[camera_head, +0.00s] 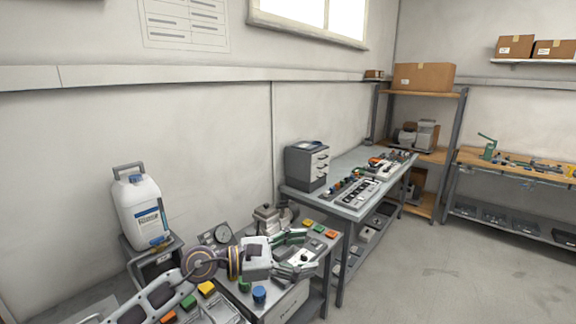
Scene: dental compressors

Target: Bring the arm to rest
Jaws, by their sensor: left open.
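My left arm reaches in from the bottom left over a low grey workbench (318,272). Its gripper (308,252) is at the arm's right end, above the bench top, with its green-and-grey fingers spread apart. I see nothing held between the fingers. A small part lies on the bench behind and below the fingers, partly hidden by them. My right gripper does not show.
A gauge (217,235) and a metal pot-like part (266,218) stand behind the arm. A blue knob (259,294) is in front. A white jug (140,210) stands at left. Floor at right is clear.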

